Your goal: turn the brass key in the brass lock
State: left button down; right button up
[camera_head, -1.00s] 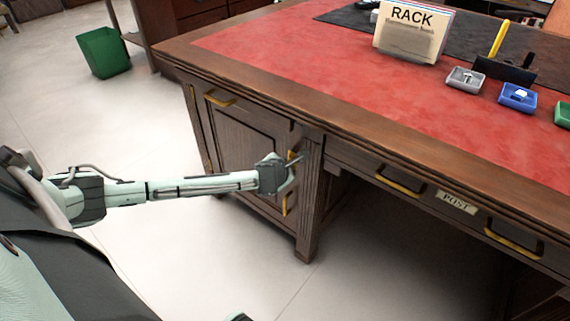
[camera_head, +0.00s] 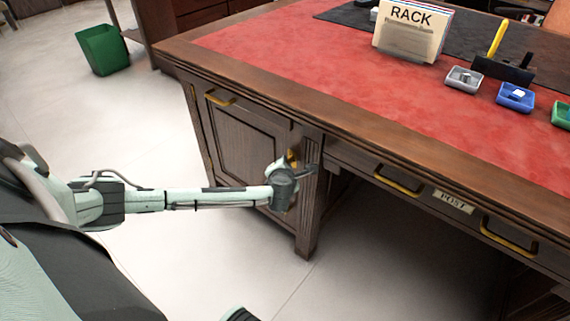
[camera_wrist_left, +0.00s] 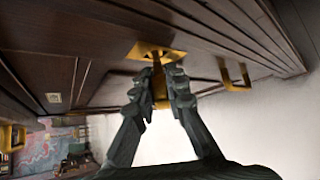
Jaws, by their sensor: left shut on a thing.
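My left gripper (camera_head: 306,172) is at the front of the desk's left cabinet, by the edge next to the corner post. In the left wrist view my left gripper (camera_wrist_left: 158,88) is shut on the brass key (camera_wrist_left: 159,84), with a finger on each side of it. The key points at the brass lock (camera_wrist_left: 156,51), a plate on the dark wood face. The key's tip meets the plate, but how deep it sits is hidden. In the head view a bit of brass (camera_head: 292,158) shows above the gripper. My right gripper is not in view.
A brass handle (camera_wrist_left: 235,76) stands out close beside the lock in the wrist view. Drawer handles (camera_head: 397,181) and a POST label (camera_head: 453,202) are on the desk front to the right. The desk top (camera_head: 300,70) overhangs above.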

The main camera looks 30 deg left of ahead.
pick_arm(q)
jog(key=shift+d+m+y, duration=0.1)
jog(key=shift+m+y, duration=0.4)
jog(key=shift+y, duration=0.2)
jog(key=shift+t+y, duration=0.3)
jog(key=shift+y, duration=0.1)
jog(key=shift+f+m+t+y+p, duration=0.15)
jog(key=shift+m+t+y+p, duration=0.2)
jog(key=shift+m, duration=0.35)
jog(key=shift+m+t+y, duration=0.25)
jog(key=shift+m+y, duration=0.15)
jog(key=shift+y, duration=0.15)
jog(key=shift+f+m+t+y+b, duration=0.1)
jog(key=shift+m+t+y+b, duration=0.4)
jog(key=shift+m+y, duration=0.2)
jog(key=shift+m, duration=0.3)
